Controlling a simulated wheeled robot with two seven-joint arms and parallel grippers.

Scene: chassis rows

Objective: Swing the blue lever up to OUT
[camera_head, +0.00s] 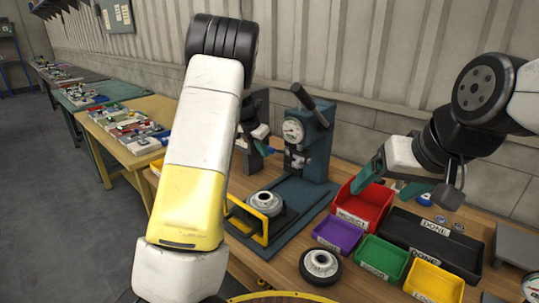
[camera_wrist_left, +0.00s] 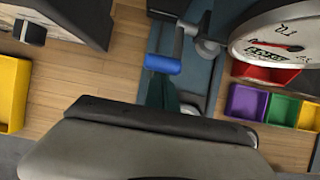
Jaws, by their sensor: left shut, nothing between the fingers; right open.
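The blue lever (camera_wrist_left: 162,65) has a short blue grip on a thin metal bar that joins a grey hub in the left wrist view. It also shows small in the head view (camera_head: 268,150), at the left side of the dark press (camera_head: 318,140) with its white dial. My left gripper (camera_wrist_left: 162,95) is shut and empty. Its teal fingertips are right beside the blue grip; I cannot tell whether they touch. In the head view my left arm hides most of that gripper. My right gripper (camera_head: 392,186) is open and empty above the bins. No OUT mark is readable.
A yellow-handled fixture with a round metal part (camera_head: 265,202) stands before the press. Red (camera_head: 362,212), purple (camera_head: 337,234), green (camera_head: 382,260) and yellow bins and a black tray (camera_head: 440,240) are at right. A wheel-like part (camera_head: 320,266) lies in front.

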